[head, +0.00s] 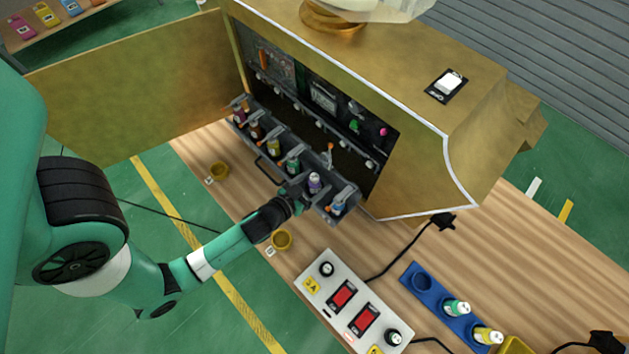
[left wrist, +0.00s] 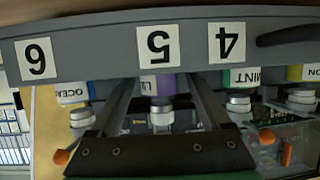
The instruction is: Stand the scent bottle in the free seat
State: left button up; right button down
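The scent bottle with a purple label (head: 314,183) stands in seat 5 of the grey drawer (head: 262,169) that sticks out of the gold machine. In the left wrist view, the same purple-labelled bottle (left wrist: 158,84) is upside down in the picture, behind the plate marked 5. My left gripper (head: 296,198) is at the drawer's front; its fingers (left wrist: 163,85) lie on either side of this bottle, with a small gap showing at each side. The other drawer seats I can make out hold bottles. A blue rack (head: 438,300) has one empty round seat (head: 422,283). My right gripper is not in view.
The rack also holds a green-labelled bottle (head: 457,308) and a yellow-labelled bottle (head: 487,335). A control box (head: 347,302) with red displays stands in front of the machine. Small gold cups (head: 281,240) sit near the table's edge. The machine's door (head: 140,85) is swung open to the left.

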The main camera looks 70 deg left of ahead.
pick_arm(q)
jog(key=shift+r+p, duration=0.3)
jog(key=b+v, duration=0.3)
jog(key=v, duration=0.9)
